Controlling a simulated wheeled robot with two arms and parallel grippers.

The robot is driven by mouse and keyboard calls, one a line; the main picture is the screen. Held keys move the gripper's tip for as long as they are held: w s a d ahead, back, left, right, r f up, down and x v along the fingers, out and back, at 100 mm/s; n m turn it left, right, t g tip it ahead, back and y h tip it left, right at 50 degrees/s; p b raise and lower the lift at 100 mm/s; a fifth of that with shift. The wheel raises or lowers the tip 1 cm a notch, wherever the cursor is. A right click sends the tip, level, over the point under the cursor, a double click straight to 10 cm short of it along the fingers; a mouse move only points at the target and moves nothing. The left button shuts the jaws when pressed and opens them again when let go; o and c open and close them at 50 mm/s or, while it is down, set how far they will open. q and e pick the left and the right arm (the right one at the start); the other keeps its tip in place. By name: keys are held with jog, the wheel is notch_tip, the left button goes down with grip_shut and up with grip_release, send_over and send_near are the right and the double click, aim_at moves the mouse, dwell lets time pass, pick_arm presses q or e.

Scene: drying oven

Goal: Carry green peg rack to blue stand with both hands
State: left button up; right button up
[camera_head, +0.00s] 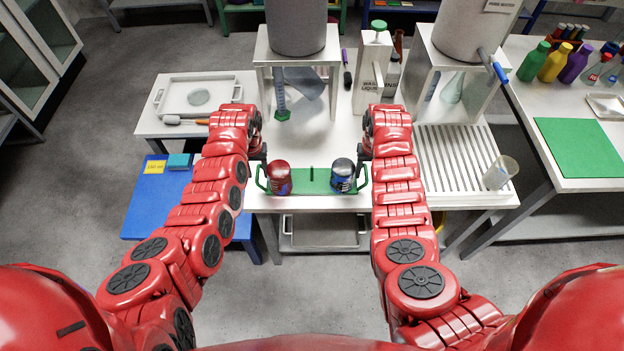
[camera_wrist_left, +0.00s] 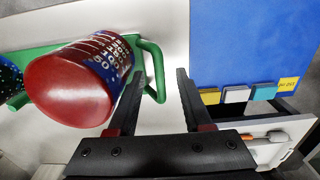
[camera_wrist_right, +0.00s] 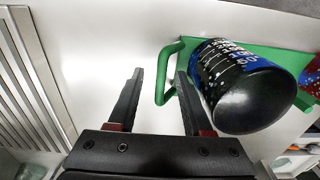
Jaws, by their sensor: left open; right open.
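The green peg rack (camera_head: 312,187) lies on the white table in front of me, with a handle at each end. Neither holds anything. The blue stand (camera_head: 160,205) is low, left of the table, partly behind my left arm.
Small coloured blocks (camera_head: 180,161) and a yellow label (camera_head: 154,167) lie at the stand's back edge. A white tray (camera_head: 200,96) stands behind it. A ribbed drainboard (camera_head: 452,165) with a beaker (camera_head: 499,173) is on the right. A tank housing (camera_head: 297,50) stands behind the rack.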

pick_arm(q)
jog(key=shift+f, duration=0.45)
pick_arm(e)
jog(key=shift+f, duration=0.35)
pick_arm(q)
grip_shut()
pick_arm(e)
grip_shut()
pick_arm(q)
jog(key=shift+r, duration=0.1)
dwell(0.5)
